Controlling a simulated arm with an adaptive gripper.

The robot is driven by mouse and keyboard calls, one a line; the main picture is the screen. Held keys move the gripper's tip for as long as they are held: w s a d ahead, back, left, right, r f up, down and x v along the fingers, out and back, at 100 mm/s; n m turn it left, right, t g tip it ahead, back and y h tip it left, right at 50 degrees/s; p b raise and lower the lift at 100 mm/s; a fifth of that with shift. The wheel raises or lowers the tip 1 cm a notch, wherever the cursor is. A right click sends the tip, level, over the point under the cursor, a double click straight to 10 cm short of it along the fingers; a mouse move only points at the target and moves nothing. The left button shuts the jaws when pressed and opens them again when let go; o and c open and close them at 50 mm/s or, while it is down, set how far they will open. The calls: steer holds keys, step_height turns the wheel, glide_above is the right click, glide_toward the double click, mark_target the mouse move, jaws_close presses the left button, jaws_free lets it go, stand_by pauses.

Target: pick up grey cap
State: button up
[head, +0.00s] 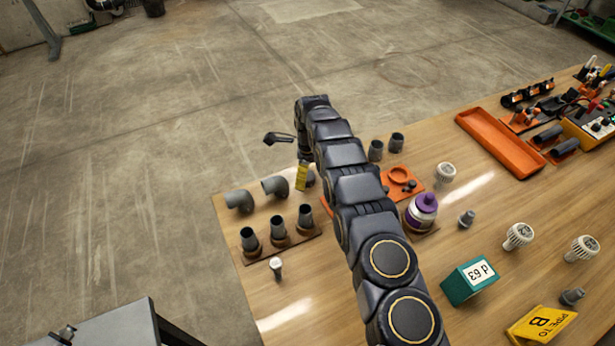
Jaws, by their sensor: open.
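My arm reaches across the bench, and its end bends down at the far left edge. My gripper (304,156) is the small dark end there, open, with its fingers hard to make out. A small grey rounded piece (311,179) shows partly just below it, beside a yellow piece (301,176). I cannot tell whether it is the grey cap or whether the gripper touches it. Two other small grey cap-like pieces stand apart on the right, one near the middle (466,219) and one near the yellow box (572,296).
Grey elbows (239,201) and a rack of grey sockets (279,228) stand left of my arm. A purple-topped jar (422,208), white ridged pieces (519,235), a green box (470,280) and an orange tray (500,142) lie to the right. My arm hides the bench's middle.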

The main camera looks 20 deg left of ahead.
step_height(320, 180, down, 2)
steer(key=shift+f, duration=0.1)
steer(key=c, duration=1)
steer(key=shift+c, duration=0.2)
steer(key=shift+r, duration=0.25)
steer(key=shift+r, duration=0.25)
step_height(320, 180, up, 2)
steer(key=shift+r, duration=0.2)
steer(key=s+d+r, duration=0.7)
steer(key=s+r, duration=0.2)
steer(key=s, duration=0.3)
steer(key=shift+r, duration=0.4)
